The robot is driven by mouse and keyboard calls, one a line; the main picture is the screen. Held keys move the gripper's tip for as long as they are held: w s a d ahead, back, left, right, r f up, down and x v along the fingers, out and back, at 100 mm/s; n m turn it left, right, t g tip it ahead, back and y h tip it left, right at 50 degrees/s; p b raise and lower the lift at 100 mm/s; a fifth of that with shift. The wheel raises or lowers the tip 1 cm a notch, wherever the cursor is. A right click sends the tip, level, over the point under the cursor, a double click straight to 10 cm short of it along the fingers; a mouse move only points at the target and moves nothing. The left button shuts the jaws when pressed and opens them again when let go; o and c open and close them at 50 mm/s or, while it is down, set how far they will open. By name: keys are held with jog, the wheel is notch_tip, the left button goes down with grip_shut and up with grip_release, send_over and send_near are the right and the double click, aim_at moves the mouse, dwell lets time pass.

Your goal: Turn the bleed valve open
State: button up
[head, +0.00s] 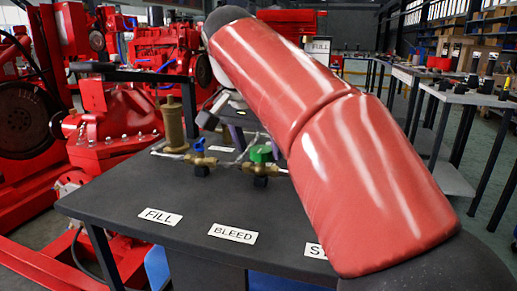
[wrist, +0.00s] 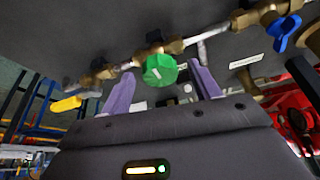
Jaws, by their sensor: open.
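The green round knob (head: 262,154) sits on a brass valve in the pipe row on the dark table, second from the left in the head view. The BLEED label (head: 233,233) is the middle one of the labels on the table's front; which valve it names is not marked directly. In the wrist view the green knob (wrist: 160,70) shows between the tips of my open gripper (wrist: 162,75), with gaps on both sides. The purple fingers do not appear to touch it. In the head view my arm hides most of the gripper.
A blue-handled valve (head: 200,158) and a brass cylinder (head: 174,125) stand left of the green knob. A yellow lever (wrist: 67,104) shows in the wrist view. A FILL label (head: 160,216) lies at the front left. Red engines (head: 165,55) stand behind.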

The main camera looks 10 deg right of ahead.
jog(key=shift+f, duration=0.1)
jog(key=c, duration=1)
